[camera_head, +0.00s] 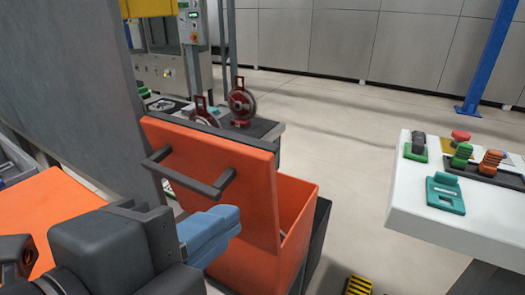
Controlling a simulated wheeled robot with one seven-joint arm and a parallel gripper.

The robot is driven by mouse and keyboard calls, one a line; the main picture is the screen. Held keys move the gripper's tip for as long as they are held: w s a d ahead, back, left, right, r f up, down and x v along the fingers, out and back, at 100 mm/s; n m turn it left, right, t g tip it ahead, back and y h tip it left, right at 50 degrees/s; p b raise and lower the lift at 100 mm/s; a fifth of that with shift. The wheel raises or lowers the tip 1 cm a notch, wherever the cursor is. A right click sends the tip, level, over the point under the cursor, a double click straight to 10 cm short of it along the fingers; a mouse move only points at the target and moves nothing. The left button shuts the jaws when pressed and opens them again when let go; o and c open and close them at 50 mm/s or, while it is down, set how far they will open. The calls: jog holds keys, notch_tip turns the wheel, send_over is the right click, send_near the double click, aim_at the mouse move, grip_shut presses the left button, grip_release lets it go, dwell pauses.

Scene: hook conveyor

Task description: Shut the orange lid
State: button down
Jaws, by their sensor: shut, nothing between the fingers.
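The orange lid (223,165) stands raised and tilted at the back left of an orange bin (299,210). A dark grey bar handle (190,178) is fixed on the lid's face toward me. The bin's opening shows on the right of the lid; most of its inside is hidden. My gripper (222,222), with blue fingers, is shut and empty. It is in front of the lid's lower part, below the handle, and partly hides the lid and the bin. I cannot tell whether the fingers touch the lid.
A white table (425,205) with a teal device (445,194) and several controls stands at the right. A grey panel (70,95) is at the left, beside an orange surface (62,215). A bench (255,130) with red-framed wheels (241,103) is behind the lid. Open floor lies between bin and table.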

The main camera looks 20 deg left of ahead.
jog(key=s+a+r+m+g, duration=0.1)
jog(key=s+a+r+m, duration=0.2)
jog(key=p, duration=0.2)
send_near(262, 163)
notch_tip(262, 163, down, 3)
jog(key=w, duration=0.2)
jog(key=shift+w+r+p, duration=0.2)
jog(key=shift+w+p, duration=0.05)
jog(key=shift+w, duration=0.35)
jog(key=shift+w+r+p, duration=0.15)
jog(key=shift+w+p, duration=0.05)
jog(key=shift+w, duration=0.4)
jog(key=shift+w+d, duration=0.15)
jog(key=shift+w, duration=0.6)
